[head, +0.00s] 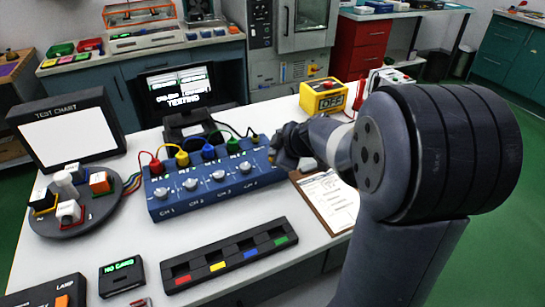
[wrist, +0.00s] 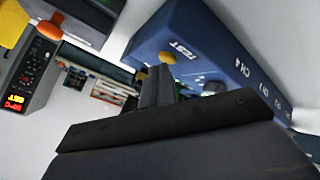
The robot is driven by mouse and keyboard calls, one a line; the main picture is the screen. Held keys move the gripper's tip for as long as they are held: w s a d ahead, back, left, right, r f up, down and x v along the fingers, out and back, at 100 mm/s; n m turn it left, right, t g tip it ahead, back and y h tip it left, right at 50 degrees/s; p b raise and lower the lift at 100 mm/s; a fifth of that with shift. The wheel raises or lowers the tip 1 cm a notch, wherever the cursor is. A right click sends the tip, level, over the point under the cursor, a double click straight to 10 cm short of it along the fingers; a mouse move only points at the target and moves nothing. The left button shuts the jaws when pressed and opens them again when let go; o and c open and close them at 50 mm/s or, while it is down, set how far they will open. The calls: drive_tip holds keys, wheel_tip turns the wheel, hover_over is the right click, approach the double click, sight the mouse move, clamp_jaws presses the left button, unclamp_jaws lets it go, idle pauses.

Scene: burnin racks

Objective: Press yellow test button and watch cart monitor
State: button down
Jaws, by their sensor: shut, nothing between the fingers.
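The blue channel box (head: 215,192) stands on the white table. Its yellow test button (wrist: 139,57) is by the "TEST" label in the wrist view, right at the tips of my gripper (wrist: 157,78); I cannot tell whether they touch. In the head view my gripper (head: 279,153) is at the box's right end, shut and empty. The black monitor (head: 180,88) behind the table is lit, with white text whose last line reads "TESTING"; the upper lines are too small to read.
A yellow box marked "OFF" (head: 323,98) with a red top stands behind my arm. A clipboard (head: 330,200) lies right of the channel box.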

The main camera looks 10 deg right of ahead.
drive_tip(key=shift+r+p, duration=0.3)
drive_tip(key=shift+r, duration=0.5)
drive_tip(key=shift+r, duration=0.1)
drive_tip(key=shift+r+p, duration=1.25)
drive_tip(key=shift+r, duration=1.2)
drive_tip(key=shift+f, duration=0.1)
drive_tip(key=shift+f+b, duration=0.3)
drive_tip(key=shift+f, duration=0.6)
drive_tip(key=shift+r+p, duration=0.15)
drive_tip(key=shift+p, duration=1.3)
